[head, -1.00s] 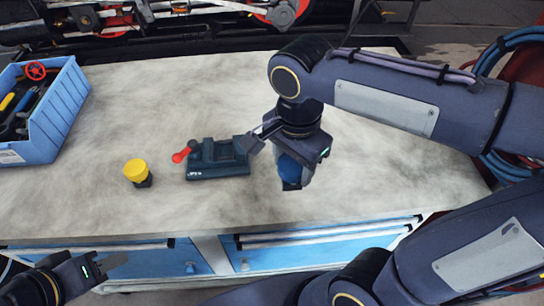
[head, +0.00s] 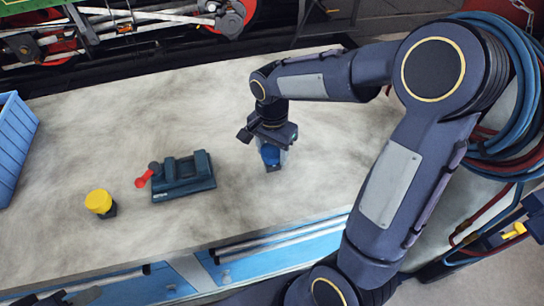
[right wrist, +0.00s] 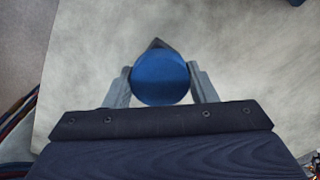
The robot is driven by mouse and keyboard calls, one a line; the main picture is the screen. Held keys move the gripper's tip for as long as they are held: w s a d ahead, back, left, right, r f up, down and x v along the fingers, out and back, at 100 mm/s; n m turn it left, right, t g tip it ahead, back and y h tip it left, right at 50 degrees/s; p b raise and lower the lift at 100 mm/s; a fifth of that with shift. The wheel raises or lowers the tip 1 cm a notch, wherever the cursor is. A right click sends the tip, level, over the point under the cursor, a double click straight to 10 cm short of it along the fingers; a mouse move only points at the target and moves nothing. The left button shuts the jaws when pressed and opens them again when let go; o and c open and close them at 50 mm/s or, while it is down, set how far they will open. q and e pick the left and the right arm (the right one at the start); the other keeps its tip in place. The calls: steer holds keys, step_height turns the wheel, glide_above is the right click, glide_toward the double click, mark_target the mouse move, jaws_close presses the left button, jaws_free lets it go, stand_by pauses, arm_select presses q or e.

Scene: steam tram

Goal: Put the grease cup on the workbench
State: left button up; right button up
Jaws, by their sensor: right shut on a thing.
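The grease cup with a blue domed top (head: 270,154) is between the fingers of my right gripper (head: 268,148). In the right wrist view the blue top (right wrist: 160,78) fills the gap between the two grey fingers of the right gripper (right wrist: 161,88), which is shut on it. The cup is upright over the pale workbench (head: 180,110), right of the vise. It is low, but I cannot tell whether its base touches the top. Only a tip of my left gripper (head: 75,296) shows at the bottom left edge; its jaws are unclear.
A dark green vise (head: 183,178) with a red handle stands on the workbench. A yellow-capped cup (head: 99,202) stands left of it. A blue crate (head: 14,145) is at the left edge. Hoses (head: 515,110) hang at the right. The bench is clear behind the vise.

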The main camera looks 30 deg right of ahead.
steer(key=shift+f, duration=1.55)
steer(key=shift+f+b, duration=0.15)
steer(key=shift+b, duration=0.15)
steer(key=o, duration=1.2)
